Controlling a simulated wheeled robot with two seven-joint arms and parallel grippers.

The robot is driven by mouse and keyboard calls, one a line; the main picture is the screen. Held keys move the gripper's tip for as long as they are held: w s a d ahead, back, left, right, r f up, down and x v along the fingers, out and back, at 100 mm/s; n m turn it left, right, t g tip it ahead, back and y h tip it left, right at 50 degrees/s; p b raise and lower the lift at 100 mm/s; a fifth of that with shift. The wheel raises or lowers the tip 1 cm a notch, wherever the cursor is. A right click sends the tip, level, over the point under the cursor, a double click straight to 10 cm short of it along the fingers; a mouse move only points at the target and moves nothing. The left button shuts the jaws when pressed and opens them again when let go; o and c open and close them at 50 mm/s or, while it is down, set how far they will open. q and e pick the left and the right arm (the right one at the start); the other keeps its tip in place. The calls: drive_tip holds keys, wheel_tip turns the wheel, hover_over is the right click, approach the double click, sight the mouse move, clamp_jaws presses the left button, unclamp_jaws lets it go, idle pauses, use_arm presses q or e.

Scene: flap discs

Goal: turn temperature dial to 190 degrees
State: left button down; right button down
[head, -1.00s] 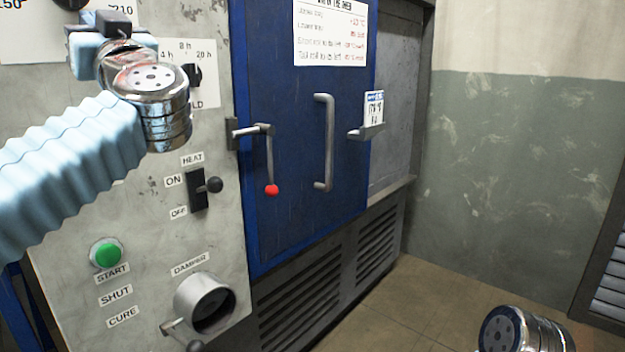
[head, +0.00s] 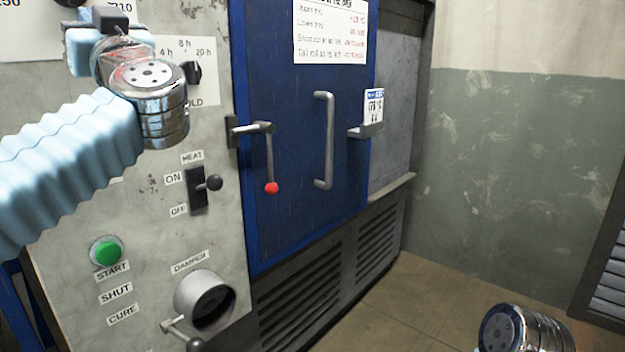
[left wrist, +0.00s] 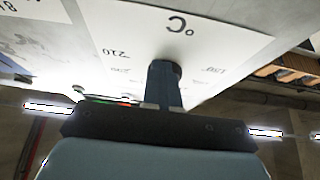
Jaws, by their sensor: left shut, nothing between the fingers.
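The temperature dial (left wrist: 174,69) is a dark knob at the middle of a white °C scale card (left wrist: 215,45) in the left wrist view, where the card appears upside down. A 210 or 220 mark is readable left of the knob; other figures are blurred. In the head view the dial (head: 70,2) is cut by the top edge, and the scale card (head: 20,48) is partly hidden by my arm. My left gripper (left wrist: 163,88) is shut, its fingers at the knob with nothing between them. Contact and pointer direction cannot be told.
The blue oven door (head: 295,120) has a lever and handle that stick out.

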use_arm(q)
drive_tip(key=shift+s+a, duration=0.15)
drive_tip(key=shift+s, duration=0.1)
drive_tip(key=shift+s+a, duration=0.55)
drive_tip(key=shift+s, duration=0.05)
drive_tip(key=shift+f, duration=0.4)
drive_tip(key=s+d, duration=0.4)
drive_tip(key=shift+d, duration=0.25)
